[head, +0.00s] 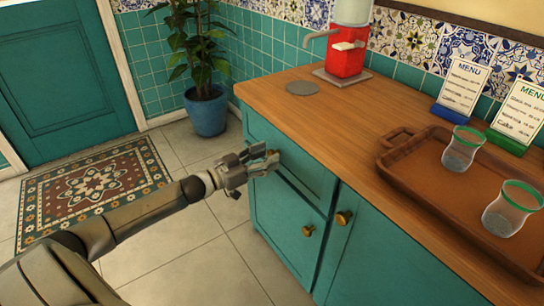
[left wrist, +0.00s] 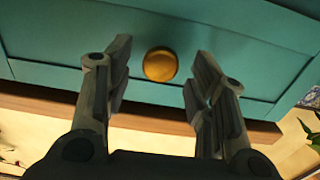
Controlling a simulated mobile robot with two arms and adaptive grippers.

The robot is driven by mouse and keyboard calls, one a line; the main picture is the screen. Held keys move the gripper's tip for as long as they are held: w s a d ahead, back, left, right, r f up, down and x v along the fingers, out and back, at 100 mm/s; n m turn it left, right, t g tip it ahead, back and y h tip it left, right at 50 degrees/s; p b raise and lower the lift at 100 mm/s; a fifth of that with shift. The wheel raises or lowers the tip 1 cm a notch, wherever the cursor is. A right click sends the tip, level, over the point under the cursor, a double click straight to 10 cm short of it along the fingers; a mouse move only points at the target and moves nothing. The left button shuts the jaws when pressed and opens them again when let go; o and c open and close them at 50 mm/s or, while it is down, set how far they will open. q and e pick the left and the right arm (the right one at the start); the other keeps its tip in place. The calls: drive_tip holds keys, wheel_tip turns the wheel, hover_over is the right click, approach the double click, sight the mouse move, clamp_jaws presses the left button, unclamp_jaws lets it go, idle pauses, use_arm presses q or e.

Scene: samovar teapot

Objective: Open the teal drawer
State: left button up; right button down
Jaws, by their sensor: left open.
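The teal drawer (head: 312,182) is at the top of the cabinet, just under the wooden counter, and its front looks flush. In the left wrist view the drawer front (left wrist: 225,60) fills the upper part, with a round brass knob (left wrist: 160,65) on it. My left gripper (head: 267,160) is at the drawer front, its arm coming in from the left. In the left wrist view its two fingers are apart, one on each side of the knob, with gaps visible on both sides. In the head view the gripper largely hides the knob. My right gripper is not in view.
Cabinet doors with brass knobs (head: 308,231) are below and beside the drawer. The counter (head: 300,115) holds a red samovar (head: 346,55), menu cards and a brown tray (head: 420,170) with two glasses. A potted plant (head: 207,112) stands behind; tiled floor is clear before the cabinet.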

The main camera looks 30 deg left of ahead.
use_arm(q)
drive_tip(key=shift+x, duration=1.35)
drive_tip(key=shift+c, duration=0.3)
clamp_jaws()
